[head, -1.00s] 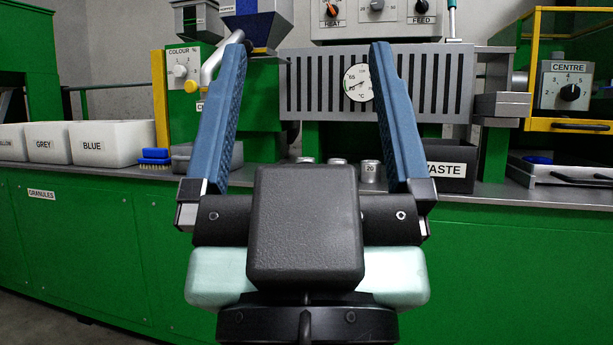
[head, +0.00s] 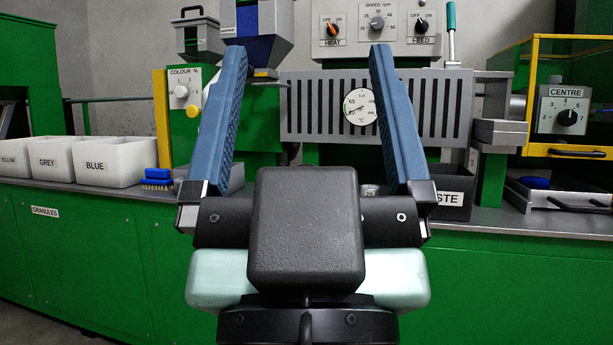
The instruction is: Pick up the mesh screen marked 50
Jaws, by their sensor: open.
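My gripper (head: 309,52) is open and empty, with its two blue ribbed fingers upright and wide apart in front of the bench. A small metal piece marked 20 (head: 370,191) shows just above my gripper's black body, beside the right finger's base. Its lower part is hidden. No mesh screen marked 50 can be made out; my gripper covers that part of the bench top.
White bins marked GREY (head: 56,160) and BLUE (head: 107,163) stand at left beside a blue brush (head: 157,178). A dark WASTE bin (head: 452,198) is right of my gripper. A slotted grey guard with a round gauge (head: 360,107) stands behind. A tray (head: 560,197) lies at right.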

